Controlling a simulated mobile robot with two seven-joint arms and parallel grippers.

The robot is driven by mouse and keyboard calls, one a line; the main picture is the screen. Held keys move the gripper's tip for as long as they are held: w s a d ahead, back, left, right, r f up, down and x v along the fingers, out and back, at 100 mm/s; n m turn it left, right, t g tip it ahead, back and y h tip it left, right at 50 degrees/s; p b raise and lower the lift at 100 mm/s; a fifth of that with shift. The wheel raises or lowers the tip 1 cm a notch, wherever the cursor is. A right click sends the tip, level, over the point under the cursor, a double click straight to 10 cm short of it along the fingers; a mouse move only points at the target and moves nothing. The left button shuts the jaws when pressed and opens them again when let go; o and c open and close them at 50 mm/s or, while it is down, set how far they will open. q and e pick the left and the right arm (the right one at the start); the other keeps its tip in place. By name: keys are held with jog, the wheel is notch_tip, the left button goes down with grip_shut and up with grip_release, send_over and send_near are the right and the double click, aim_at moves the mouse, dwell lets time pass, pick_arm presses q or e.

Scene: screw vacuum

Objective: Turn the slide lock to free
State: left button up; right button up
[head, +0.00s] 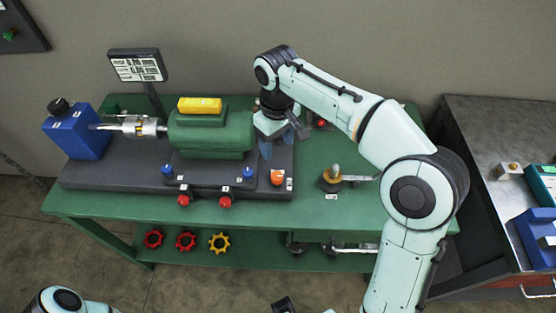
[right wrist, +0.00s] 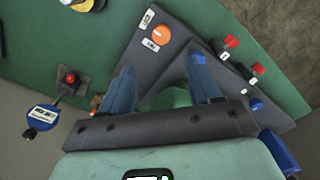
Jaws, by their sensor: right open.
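An orange rotary knob (head: 277,177), beside a small white label, sits at the right front of the dark base. It also shows in the right wrist view (right wrist: 161,34); I cannot read its label or tell whether it is the slide lock. My right gripper (head: 276,150) is open at the right end of the green machine body (head: 210,140), behind the knob. In the right wrist view its blue fingers (right wrist: 162,66) are spread and empty, with the knob beyond the tips. Part of my left arm shows at the bottom left of the head view; its gripper is not visible.
Red knobs (head: 226,201) and blue knobs line the front of the dark base (head: 120,180). A yellow-topped fitting (head: 331,178) stands to the right on the green table (head: 390,205). A blue box (head: 75,132) is at the left end. Coloured handwheels lie on the lower shelf.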

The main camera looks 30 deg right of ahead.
aim_at(277, 176)
jog(key=f+b, duration=0.1)
jog(key=f, duration=0.5)
jog(key=f+b, duration=0.1)
jog(key=f, duration=0.6)
jog(key=shift+s+a+f, duration=0.1)
jog(key=shift+s+f, duration=0.05)
jog(key=shift+s, duration=0.05)
pick_arm(q)
jog(key=shift+s+a+f, duration=0.1)
jog(key=shift+s+f, duration=0.2)
jog(key=shift+f, duration=0.35)
jog(key=shift+s+f, duration=0.25)
jog(key=shift+f, duration=0.35)
pick_arm(e)
jog(key=c, duration=1.1)
